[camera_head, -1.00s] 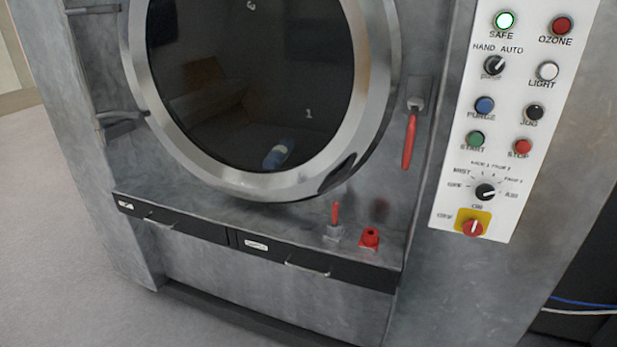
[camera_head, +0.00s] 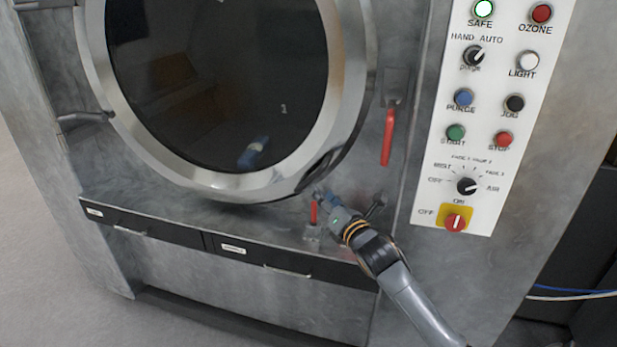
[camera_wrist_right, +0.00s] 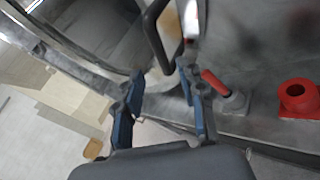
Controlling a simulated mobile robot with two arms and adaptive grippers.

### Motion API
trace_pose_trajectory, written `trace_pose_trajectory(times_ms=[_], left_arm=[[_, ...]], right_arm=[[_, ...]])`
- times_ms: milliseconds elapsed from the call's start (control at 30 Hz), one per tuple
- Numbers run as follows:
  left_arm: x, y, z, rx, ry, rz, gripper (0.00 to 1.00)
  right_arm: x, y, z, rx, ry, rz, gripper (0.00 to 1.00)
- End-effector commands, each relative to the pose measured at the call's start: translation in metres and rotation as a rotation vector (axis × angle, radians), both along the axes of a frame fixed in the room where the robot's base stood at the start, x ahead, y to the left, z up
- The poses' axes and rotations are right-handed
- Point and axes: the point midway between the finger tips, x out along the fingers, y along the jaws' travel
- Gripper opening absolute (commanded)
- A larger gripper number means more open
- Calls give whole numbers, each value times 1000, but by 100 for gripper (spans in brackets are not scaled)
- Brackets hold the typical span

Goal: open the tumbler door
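The round tumbler door (camera_head: 347,115) has a wide metal ring around dark glass and looks shut. Its dark handle (camera_head: 318,172) is at the ring's lower right; in the right wrist view the black handle loop (camera_wrist_right: 150,35) lies just beyond my fingertips. My right gripper (camera_head: 349,201) is below and right of that handle, with its fingers apart and empty. In the right wrist view my right gripper (camera_wrist_right: 161,72) also shows open, with the handle ahead of the gap. I cannot see contact. My left gripper is not in view.
A red lever (camera_head: 388,137) hangs right of the door. A small red lever (camera_head: 313,212) on the ledge is close beside my right gripper, and a red knob (camera_wrist_right: 297,97) shows farther right. The control panel (camera_head: 485,190) is to the right; drawers (camera_head: 150,223) are below.

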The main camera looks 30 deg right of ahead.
Motion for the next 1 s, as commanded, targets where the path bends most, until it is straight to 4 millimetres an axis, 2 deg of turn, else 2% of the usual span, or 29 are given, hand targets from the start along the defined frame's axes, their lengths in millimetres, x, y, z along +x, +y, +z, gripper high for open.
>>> trace_pose_trajectory(times_ms=[33, 200, 400, 600, 933, 967, 1000], left_arm=[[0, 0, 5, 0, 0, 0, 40], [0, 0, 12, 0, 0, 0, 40], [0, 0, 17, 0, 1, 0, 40], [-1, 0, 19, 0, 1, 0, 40], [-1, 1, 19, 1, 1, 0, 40], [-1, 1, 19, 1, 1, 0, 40], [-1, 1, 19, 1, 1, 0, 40]], right_arm=[[12, -2, 4, 4, -2, -1, 39], [44, -6, 3, 3, -1, -1, 39], [73, -11, 1, 3, 0, 0, 39], [87, -12, 0, 2, 0, 0, 39], [89, -13, 0, 1, 1, 1, 39], [89, -13, 0, 1, 1, 1, 35], [89, -13, 0, 1, 1, 1, 27]])
